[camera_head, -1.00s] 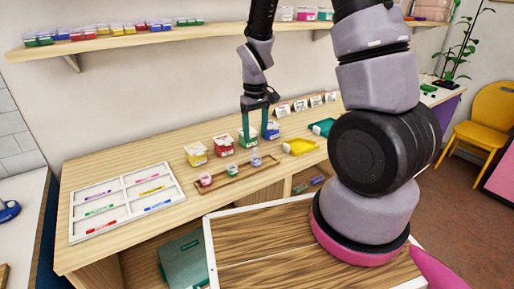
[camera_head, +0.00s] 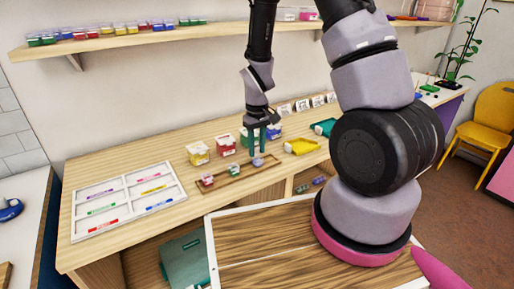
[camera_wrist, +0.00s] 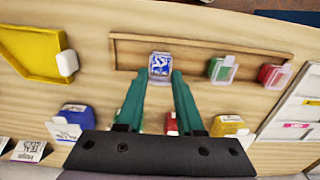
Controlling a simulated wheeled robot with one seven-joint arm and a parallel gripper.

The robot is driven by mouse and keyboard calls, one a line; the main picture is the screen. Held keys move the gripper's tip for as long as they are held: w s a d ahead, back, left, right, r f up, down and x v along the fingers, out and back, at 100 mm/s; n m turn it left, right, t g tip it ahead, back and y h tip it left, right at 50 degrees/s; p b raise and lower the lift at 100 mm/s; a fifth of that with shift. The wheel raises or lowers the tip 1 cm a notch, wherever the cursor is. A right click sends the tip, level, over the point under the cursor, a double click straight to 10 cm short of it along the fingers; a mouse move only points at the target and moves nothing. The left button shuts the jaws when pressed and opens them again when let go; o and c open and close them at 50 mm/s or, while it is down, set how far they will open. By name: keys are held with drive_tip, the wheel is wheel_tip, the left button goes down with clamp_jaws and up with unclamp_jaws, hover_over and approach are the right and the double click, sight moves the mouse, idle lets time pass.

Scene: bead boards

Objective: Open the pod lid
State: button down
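A small clear pod with a blue and white top (camera_wrist: 160,65) sits in the shallow wooden tray (camera_wrist: 125,55). It also shows at the tray's right end in the head view (camera_head: 258,162). My gripper (camera_wrist: 161,76) has two teal fingers pointing down at this pod, with a gap between them. Their tips are at its near corners in the wrist view; I cannot tell whether they touch it. The lid looks shut. A green pod (camera_wrist: 221,69) and a red pod (camera_wrist: 273,76) sit farther along the tray.
Yellow (camera_head: 198,153), red (camera_head: 225,145) and green boxes stand behind the tray, with a blue box (camera_head: 273,131) close to my fingers. A yellow scoop-like tray (camera_head: 301,146) lies to the right. A white divided tray of markers (camera_head: 128,217) lies left.

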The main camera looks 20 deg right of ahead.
drive_tip(key=shift+w+a+g+h, duration=0.15)
drive_tip(key=shift+w+g+h, duration=0.25)
drive_tip(key=shift+g, duration=0.6)
drive_tip(key=shift+w+a+g+h, duration=0.1)
drive_tip(key=shift+w+g+h, duration=0.3)
drive_tip(key=shift+g, duration=0.8)
drive_tip(key=shift+r, duration=0.1)
drive_tip(key=c, duration=0.5)
unclamp_jaws()
drive_tip(key=v, duration=1)
drive_tip(key=shift+w+r, duration=0.25)
drive_tip(key=shift+r, duration=0.1)
